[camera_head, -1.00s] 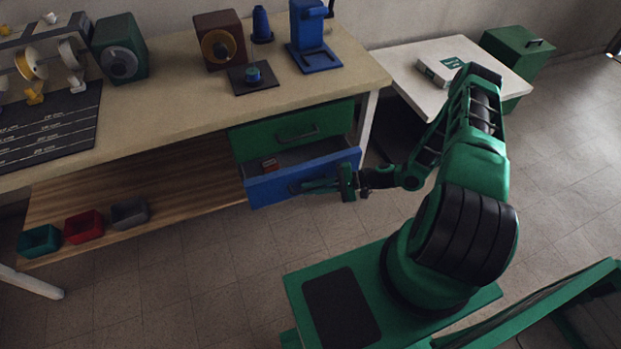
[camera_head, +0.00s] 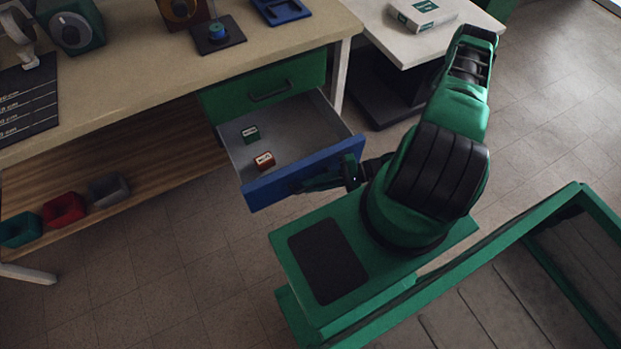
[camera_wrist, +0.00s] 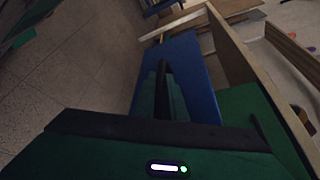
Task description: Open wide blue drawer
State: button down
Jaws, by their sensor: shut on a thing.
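The wide blue drawer (camera_head: 270,187) is under the workbench's right end, below a closed green drawer (camera_head: 268,86). It stands well out, its grey interior showing. A small green box (camera_head: 250,134) and a small red box (camera_head: 264,161) lie inside. My gripper (camera_head: 318,182) is at the drawer's blue front, right of its middle, and is shut on its handle. In the wrist view the blue front (camera_wrist: 196,80) lies just beyond my gripper's fingers (camera_wrist: 164,85).
Grey, red and teal bins (camera_head: 64,209) sit on the lower wooden shelf. A white side table (camera_head: 425,40) bears a box. Floor is clear left of my base.

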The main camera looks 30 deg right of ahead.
jog(key=shift+d, duration=0.1)
jog(key=c, duration=2.1)
grip_release()
jog(key=v, duration=1)
jog(key=shift+s+d, duration=0.1)
jog(key=shift+d, duration=0.25)
jog(key=shift+r, duration=0.1)
